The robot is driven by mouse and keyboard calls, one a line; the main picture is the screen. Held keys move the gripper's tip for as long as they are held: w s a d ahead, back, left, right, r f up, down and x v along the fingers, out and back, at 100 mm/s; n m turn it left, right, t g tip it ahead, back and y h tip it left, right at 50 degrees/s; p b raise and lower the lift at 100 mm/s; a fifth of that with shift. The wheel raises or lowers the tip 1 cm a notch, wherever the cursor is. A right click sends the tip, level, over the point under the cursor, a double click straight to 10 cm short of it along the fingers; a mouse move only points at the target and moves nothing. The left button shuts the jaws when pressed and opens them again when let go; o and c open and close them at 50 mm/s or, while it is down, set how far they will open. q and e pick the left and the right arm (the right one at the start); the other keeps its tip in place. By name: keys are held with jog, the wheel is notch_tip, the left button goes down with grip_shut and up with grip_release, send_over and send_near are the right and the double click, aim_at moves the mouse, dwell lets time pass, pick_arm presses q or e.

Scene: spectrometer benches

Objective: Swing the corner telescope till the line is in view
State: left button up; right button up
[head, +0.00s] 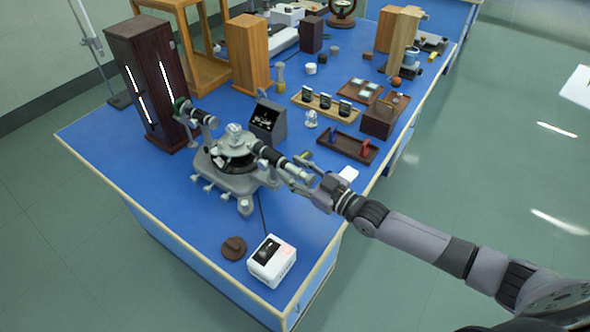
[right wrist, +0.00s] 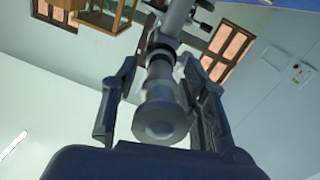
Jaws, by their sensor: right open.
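The spectrometer (head: 228,158) stands on the blue bench, with a glass prism (head: 236,135) on its round table. Its collimator (head: 197,115) points back left toward the dark lamp housing. Its telescope (head: 284,162) points toward the front right corner. My right gripper (head: 318,186) is at the telescope's outer end. In the right wrist view the grey telescope tube (right wrist: 160,105) lies between the two spread fingers of my right gripper (right wrist: 160,110), with gaps visible beside it. A small dark screen (head: 266,118) behind the spectrometer shows bright marks. My left gripper is not in view.
A dark wooden lamp housing (head: 146,84) with bright slits stands at the left. A white box (head: 271,262) and a brown disc (head: 233,248) lie near the front corner. Wooden trays (head: 347,147) and blocks fill the right side. The front left of the bench is clear.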

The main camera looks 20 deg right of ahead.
grip_shut()
dwell(0.3)
dwell(0.4)
